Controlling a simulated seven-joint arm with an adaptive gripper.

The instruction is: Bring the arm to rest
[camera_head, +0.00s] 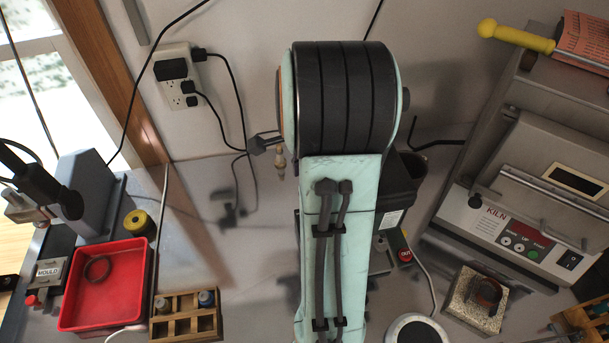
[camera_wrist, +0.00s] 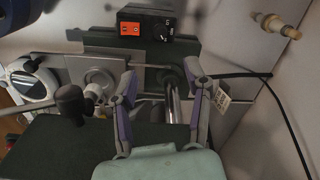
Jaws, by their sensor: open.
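My arm stands upright in the middle of the head view, with its mint and black links toward the camera. My gripper is hidden behind them there. In the wrist view my gripper (camera_wrist: 160,76) shows two grey and purple fingers spread apart. No held object shows between them. Behind the fingers is a dark machine with a metal rod and a black control box (camera_wrist: 146,22) with an orange switch. I cannot tell how far the fingertips are from it.
A red tray (camera_head: 130,301) holding a dark ring and a wooden rack (camera_head: 186,328) stand at left. The kiln (camera_head: 525,215) and a block (camera_head: 474,300) stand at right. A white round dish (camera_head: 417,330) lies at the front. A wooden-tipped peg (camera_wrist: 275,24) is near the wall.

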